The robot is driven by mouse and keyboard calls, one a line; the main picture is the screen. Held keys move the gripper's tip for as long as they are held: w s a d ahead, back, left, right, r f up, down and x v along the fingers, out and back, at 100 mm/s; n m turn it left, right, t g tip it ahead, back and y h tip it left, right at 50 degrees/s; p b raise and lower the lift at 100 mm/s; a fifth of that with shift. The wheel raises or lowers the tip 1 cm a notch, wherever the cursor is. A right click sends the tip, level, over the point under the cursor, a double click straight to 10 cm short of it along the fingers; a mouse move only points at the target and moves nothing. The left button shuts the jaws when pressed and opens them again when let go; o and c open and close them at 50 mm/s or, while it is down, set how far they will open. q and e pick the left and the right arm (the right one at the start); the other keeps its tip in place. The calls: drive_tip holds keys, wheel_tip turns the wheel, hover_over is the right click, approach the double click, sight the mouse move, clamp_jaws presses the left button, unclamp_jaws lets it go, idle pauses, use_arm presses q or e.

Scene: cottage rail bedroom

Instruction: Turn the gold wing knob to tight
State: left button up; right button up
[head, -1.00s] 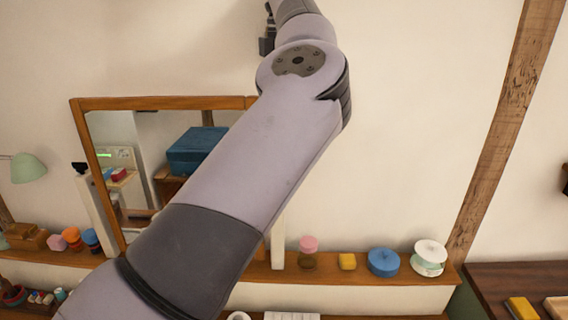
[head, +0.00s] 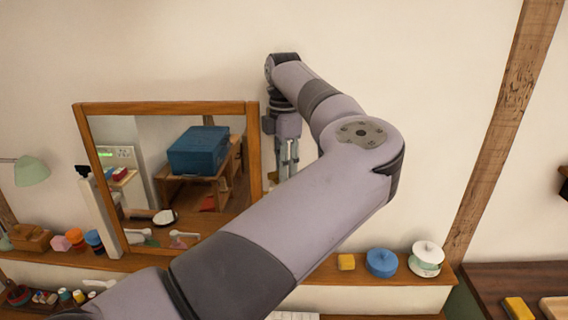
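A wooden-framed mirror (head: 252,150) stands on the shelf at the back wall, between side posts. A dark knob (head: 82,170) sits on top of its pale left post. A small gold-coloured bit (head: 272,177) shows at the mirror's right edge, beside my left gripper; it may be the gold wing knob, but it is too small and covered to be sure. My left gripper (head: 288,170) points down just right of the frame, its fingers side by side. Their opening is unclear. My forearm hides the right post's lower part. My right gripper is not in view.
The shelf (head: 320,272) holds a yellow block (head: 346,262), a blue lidded pot (head: 382,262) and a white-lidded pot (head: 427,258) at right, and small coloured items at left. A green lamp (head: 32,171) is at far left. The wall above is clear.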

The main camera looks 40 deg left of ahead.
use_arm(q)
drive_tip(key=shift+c, duration=0.2)
drive_tip(key=shift+c, duration=1.3)
clamp_jaws()
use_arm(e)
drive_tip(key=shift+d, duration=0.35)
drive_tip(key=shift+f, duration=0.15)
use_arm(q)
drive_tip(key=shift+s+d+m+b, duration=0.1)
drive_tip(key=shift+d+m+b, duration=0.05)
drive_tip(key=shift+m+b, duration=1)
drive_tip(key=shift+s+d+m+b, duration=0.15)
drive_tip(key=shift+m+b, duration=0.7)
drive_tip(key=shift+b, duration=0.5)
drive_tip(key=shift+s+d+m+b, duration=0.1)
drive_tip(key=shift+d+m+b, duration=0.05)
drive_tip(key=shift+m+b, duration=1)
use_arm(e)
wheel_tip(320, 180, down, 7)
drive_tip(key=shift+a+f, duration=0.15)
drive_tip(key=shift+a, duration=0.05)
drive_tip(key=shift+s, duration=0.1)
